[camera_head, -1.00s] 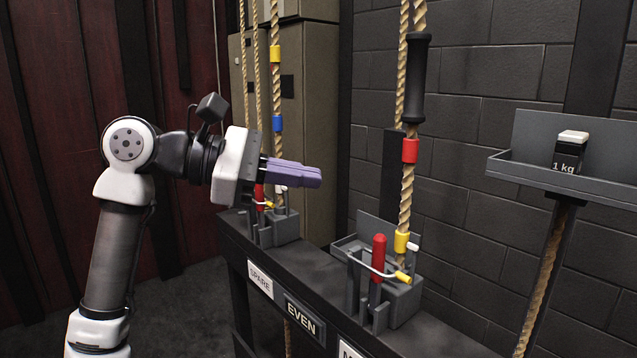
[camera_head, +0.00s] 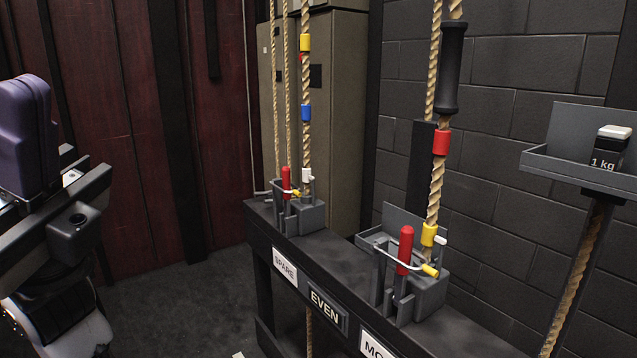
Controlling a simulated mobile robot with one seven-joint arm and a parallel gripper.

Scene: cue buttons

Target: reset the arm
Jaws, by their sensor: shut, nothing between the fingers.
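My gripper (camera_head: 24,135) is at the left edge of the head view, partly cut off by the frame. Its purple fingers point up and lie together, with nothing held between them. My arm below it is folded close to the camera, and much of it is out of view. The gripper is well apart from the dark rail and the rope locks on it.
A dark rail (camera_head: 345,270) carries two rope locks with red handles (camera_head: 405,250) and (camera_head: 286,178). Ropes with coloured bands rise from them, one with a black grip (camera_head: 451,68). A tray (camera_head: 577,168) holds a 1 kg weight (camera_head: 608,147). Floor between arm and rail is clear.

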